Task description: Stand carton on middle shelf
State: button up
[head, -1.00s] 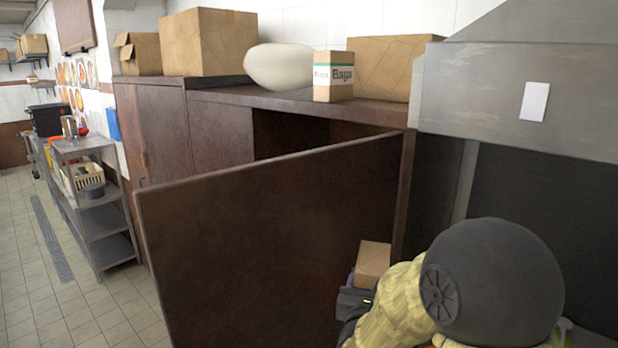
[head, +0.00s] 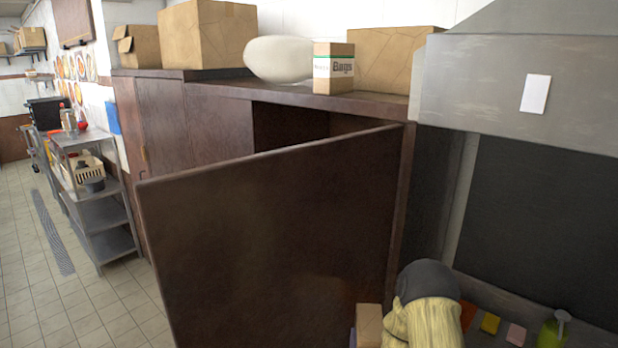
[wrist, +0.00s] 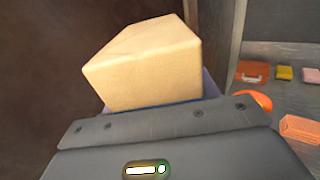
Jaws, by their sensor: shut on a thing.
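A plain tan carton (wrist: 145,65) is held in my gripper (wrist: 158,106), which is shut on it. Its far end projects beyond the gripper in the wrist view. In the head view the carton (head: 368,326) shows low in the picture, beside my arm and in front of the open brown door. Most of my gripper is hidden there. The brown cabinet (head: 200,125) has a dark opening behind this door. Its inside shelves are hidden, so I cannot see a middle shelf in it.
The open cabinet door (head: 270,240) stands across the middle. Boxes, a pale sack (head: 279,60) and a "Bags" box (head: 333,68) sit on the cabinet. A metal shelf rack (head: 95,205) stands left. A counter (head: 490,305) with sponges and a green bottle (head: 553,330) lies right.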

notch_tip(320, 180, down, 30)
jog(key=w+d+n+y+b, duration=0.1)
jog(key=b, duration=1.5)
jog(key=shift+w+y+b, duration=0.15)
jog(key=shift+y+b, duration=0.25)
jog(key=s+f, duration=0.3)
jog(key=s, duration=0.5)
jog(key=shift+s+a+f, duration=0.15)
jog(key=shift+s+a, duration=0.2)
jog(key=shift+s, duration=0.05)
